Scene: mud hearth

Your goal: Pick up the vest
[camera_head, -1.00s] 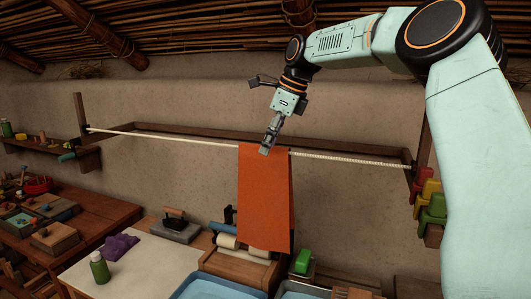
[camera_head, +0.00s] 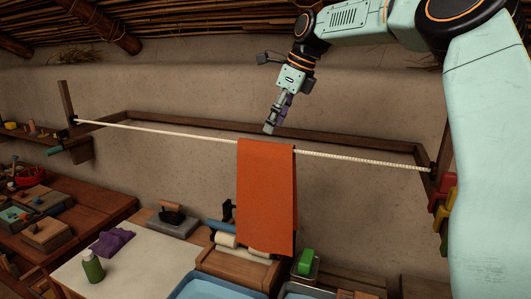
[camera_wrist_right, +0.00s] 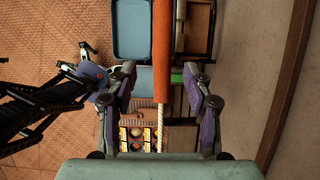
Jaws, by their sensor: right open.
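An orange cloth (camera_head: 266,195) hangs folded over a pale rope (camera_head: 185,132) stretched along the wall; it has no visible armholes, so I cannot tell if it is the vest. My right gripper (camera_head: 270,129) points down just above the cloth's top edge, apart from it and empty. In the right wrist view, the open fingers (camera_wrist_right: 161,82) stand on either side of the rope, with the orange cloth (camera_wrist_right: 162,45) seen edge-on beyond them. A purple folded item (camera_head: 113,243) lies on the white table top; its kind is unclear. My left gripper does not show.
A wooden bar (camera_head: 210,125) runs along the wall behind the rope. Below the cloth are a wooden roller press (camera_head: 238,268), a blue tray (camera_head: 205,288) and a green block (camera_head: 305,262). A green bottle (camera_head: 93,267) stands on the white table (camera_head: 150,266). Coloured pegs hang at right.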

